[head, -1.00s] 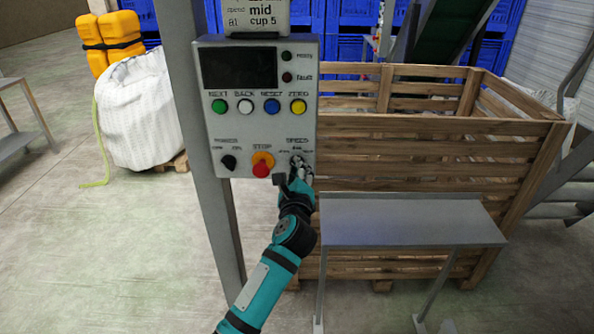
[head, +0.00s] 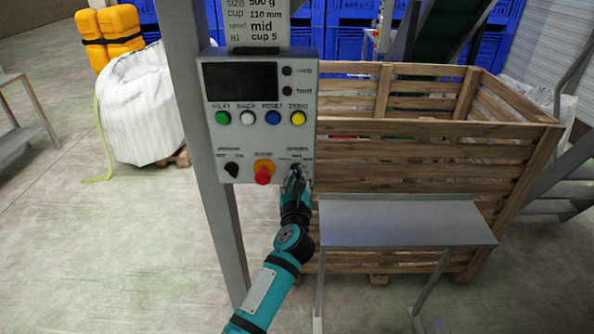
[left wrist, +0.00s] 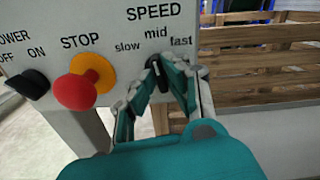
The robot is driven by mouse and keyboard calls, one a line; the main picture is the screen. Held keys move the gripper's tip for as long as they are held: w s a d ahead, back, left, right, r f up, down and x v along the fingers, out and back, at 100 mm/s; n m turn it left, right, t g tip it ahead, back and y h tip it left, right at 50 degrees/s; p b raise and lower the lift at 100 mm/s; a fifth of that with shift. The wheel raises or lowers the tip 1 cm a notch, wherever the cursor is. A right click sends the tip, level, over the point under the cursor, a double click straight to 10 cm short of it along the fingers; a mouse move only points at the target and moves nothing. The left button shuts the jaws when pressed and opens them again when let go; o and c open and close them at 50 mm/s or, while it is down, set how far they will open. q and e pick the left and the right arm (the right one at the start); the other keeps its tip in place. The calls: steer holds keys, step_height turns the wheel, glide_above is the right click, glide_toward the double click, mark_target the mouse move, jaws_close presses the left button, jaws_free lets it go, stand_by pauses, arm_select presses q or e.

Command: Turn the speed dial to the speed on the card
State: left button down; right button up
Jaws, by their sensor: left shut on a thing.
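The speed dial (left wrist: 157,68) is a black knob under the labels slow, mid and fast, at the lower right of the grey control panel (head: 212,165). My left gripper (left wrist: 166,72) is shut on it, with one finger on each side. In the left wrist view the dial's visible top stands roughly upright, below the word mid; fingers hide much of it. In the head view my left gripper (head: 297,178) covers most of the dial. The card (head: 255,24) above the panel shows "mid" and "cup 5". My right gripper is not in view.
The red stop button (left wrist: 76,92) on its yellow ring sits left of the dial, with the black power knob (left wrist: 29,84) beyond it. A grey bench (head: 405,225) and a wooden crate (head: 430,155) stand to the right of the panel.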

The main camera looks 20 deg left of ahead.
arm_select(q)
steer(key=shift+m+p, duration=0.65)
steer(key=shift+m, duration=0.35)
steer(key=shift+f, duration=0.1)
steer(key=c, duration=1.4)
jaws_free()
steer(key=v, duration=1.2)
